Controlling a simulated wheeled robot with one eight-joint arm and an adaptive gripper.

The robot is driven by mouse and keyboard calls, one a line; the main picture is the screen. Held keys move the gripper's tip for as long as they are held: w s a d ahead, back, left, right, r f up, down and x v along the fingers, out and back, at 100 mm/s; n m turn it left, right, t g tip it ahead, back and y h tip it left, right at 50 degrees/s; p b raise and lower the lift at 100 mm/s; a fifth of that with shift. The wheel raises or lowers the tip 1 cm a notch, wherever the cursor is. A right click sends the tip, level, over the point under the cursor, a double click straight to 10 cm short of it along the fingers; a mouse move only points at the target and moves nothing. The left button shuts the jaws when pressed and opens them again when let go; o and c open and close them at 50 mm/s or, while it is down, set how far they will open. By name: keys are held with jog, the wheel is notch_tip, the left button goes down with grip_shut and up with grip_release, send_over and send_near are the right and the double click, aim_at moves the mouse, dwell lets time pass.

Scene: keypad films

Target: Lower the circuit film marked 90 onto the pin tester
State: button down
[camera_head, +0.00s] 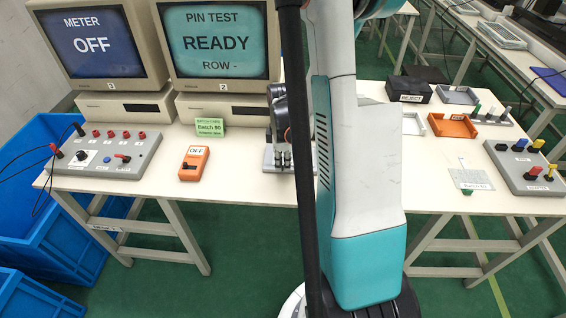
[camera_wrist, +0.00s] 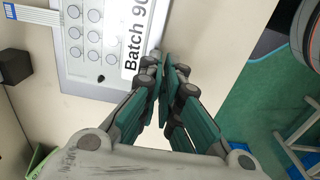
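In the wrist view the circuit film (camera_wrist: 122,22) has rings, a striped tail and a white label reading "Batch 90". My gripper (camera_wrist: 163,68) has its fingertips together at the label's edge and appears shut on the film. The film lies over a grey plate, the pin tester (camera_wrist: 75,83), with a dark round knob or post showing beside the rings. I cannot tell whether film and tester touch. In the head view the grey tester (camera_head: 268,158) is partly hidden behind my arm, and the held film cannot be made out.
An orange meter (camera_head: 193,163) and a grey control box (camera_head: 108,153) stand to the left. A screen (camera_head: 216,42) reads "PIN TEST READY ROW -". A second clear film (camera_head: 470,178) lies at right, near an orange tray (camera_head: 452,126) and a black REJECT box (camera_head: 404,90).

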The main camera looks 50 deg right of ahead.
jog(key=shift+f, duration=0.15)
jog(key=c, duration=1.7)
grip_release()
notch_tip(320, 180, up, 12)
